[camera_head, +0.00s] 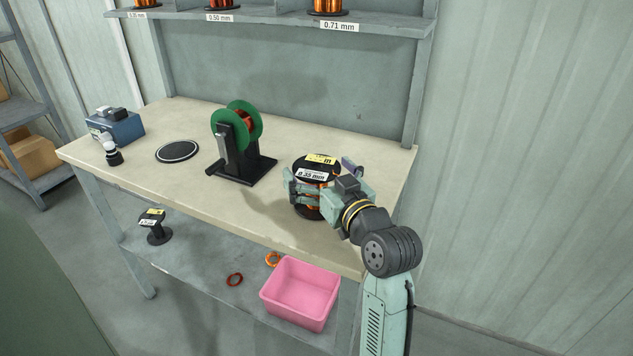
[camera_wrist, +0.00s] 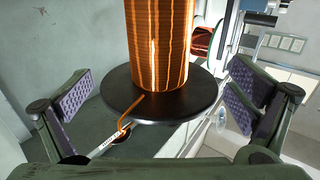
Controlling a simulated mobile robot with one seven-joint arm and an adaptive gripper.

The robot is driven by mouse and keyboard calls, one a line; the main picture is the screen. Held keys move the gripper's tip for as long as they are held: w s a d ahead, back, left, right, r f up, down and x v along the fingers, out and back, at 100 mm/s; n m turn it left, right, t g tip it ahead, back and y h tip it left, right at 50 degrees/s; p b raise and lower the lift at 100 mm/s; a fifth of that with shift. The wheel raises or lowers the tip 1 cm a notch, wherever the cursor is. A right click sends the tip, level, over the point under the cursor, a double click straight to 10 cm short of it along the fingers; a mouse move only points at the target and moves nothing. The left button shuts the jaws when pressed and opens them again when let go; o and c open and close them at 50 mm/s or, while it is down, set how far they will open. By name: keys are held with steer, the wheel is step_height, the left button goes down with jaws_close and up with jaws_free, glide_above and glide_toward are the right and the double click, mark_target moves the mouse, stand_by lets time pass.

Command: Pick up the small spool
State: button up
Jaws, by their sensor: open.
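A copper-wound spool (camera_head: 318,166) with black flanges stands on the right part of the workbench. Its label reads 0.33 mm and a yellow tag lies on its top. My gripper (camera_head: 322,186) is open, with its fingers spread on either side of this spool. In the wrist view my gripper (camera_wrist: 168,98) shows purple pads apart from the spool, with the copper winding (camera_wrist: 160,45) and a black flange (camera_wrist: 160,100) between them. A smaller-looking, mostly black spool (camera_head: 152,226) with a label and yellow tag stands on the lower shelf at the left.
A winder with a green-flanged reel (camera_head: 238,128) stands mid-bench, beside a round black pad (camera_head: 177,152) and a blue device (camera_head: 120,126). A pink bin (camera_head: 300,293) and two small rings lie below. Several spools (camera_head: 327,6) sit on the upper shelf.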

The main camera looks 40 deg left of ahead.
steer(key=shift+w+a, duration=0.15)
steer(key=shift+a, duration=0.2)
steer(key=shift+c, duration=0.2)
steer(key=c, duration=1.3)
